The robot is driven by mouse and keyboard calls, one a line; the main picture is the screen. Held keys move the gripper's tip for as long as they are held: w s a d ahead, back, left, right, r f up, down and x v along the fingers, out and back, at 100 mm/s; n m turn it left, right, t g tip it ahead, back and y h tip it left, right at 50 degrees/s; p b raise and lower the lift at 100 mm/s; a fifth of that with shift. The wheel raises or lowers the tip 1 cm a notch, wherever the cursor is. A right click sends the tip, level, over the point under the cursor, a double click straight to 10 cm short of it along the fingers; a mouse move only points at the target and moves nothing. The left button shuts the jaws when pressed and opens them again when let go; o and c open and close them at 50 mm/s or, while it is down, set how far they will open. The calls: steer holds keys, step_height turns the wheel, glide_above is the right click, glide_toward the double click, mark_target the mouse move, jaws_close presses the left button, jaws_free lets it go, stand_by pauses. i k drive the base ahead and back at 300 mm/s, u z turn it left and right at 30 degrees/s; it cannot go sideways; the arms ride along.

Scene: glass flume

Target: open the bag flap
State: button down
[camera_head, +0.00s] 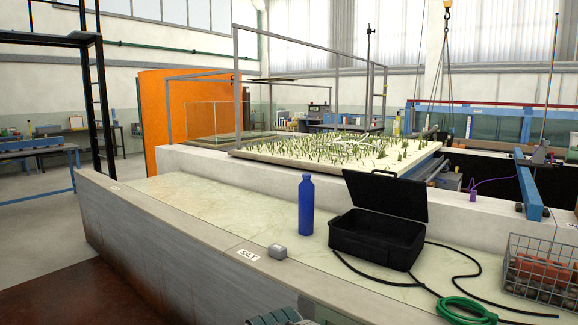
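A black case-like bag (376,238) stands on the pale ledge right of centre. Its flap, a flat black lid (386,195), stands raised and tilted back at the rear edge, so the bag is open at the top. The dark inside shows little, and I cannot make out any contents.
A blue bottle (306,205) stands upright left of the bag. A black cable and green hose (470,309) lie in front, beside a wire basket (541,268). The ledge's left stretch is clear.

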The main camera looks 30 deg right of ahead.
mark_target(393, 196)
steer(key=z, duration=0.25)
steer(key=i, duration=0.9)
steer(key=z, duration=1.05)
steer(key=i, duration=0.5)
steer(key=z, duration=0.45)
